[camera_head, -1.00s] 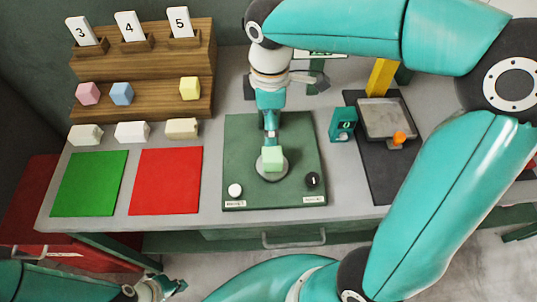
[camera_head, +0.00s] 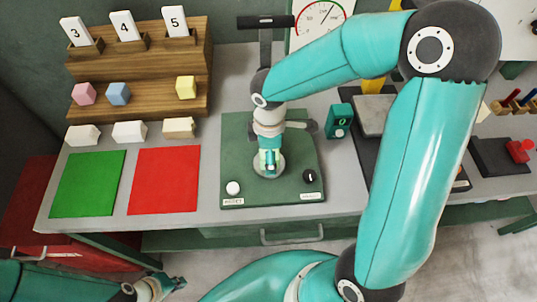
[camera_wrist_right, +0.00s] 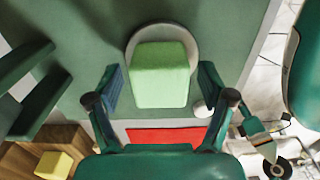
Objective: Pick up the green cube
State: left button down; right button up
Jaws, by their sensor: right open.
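The green cube (camera_wrist_right: 161,75) sits on a round grey plate (camera_wrist_right: 185,31) in the right wrist view. In the head view the round plate (camera_head: 256,168) lies on the dark green press base (camera_head: 300,160), and my right gripper mostly hides the cube. In the head view the right gripper (camera_head: 269,163) points down over the plate. My left gripper (camera_head: 170,284) is low at the left, away from the cube; its opening is unclear.
A green mat (camera_head: 88,184) and a red mat (camera_head: 164,181) lie left of the press base. Behind them is a wooden rack (camera_head: 150,60) with pink, blue and yellow blocks. A teal box (camera_head: 340,121) stands right of the base. A dial (camera_head: 318,17) is at the back.

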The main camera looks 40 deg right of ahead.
jog(key=c, duration=1.1)
jog(key=shift+r, duration=0.1)
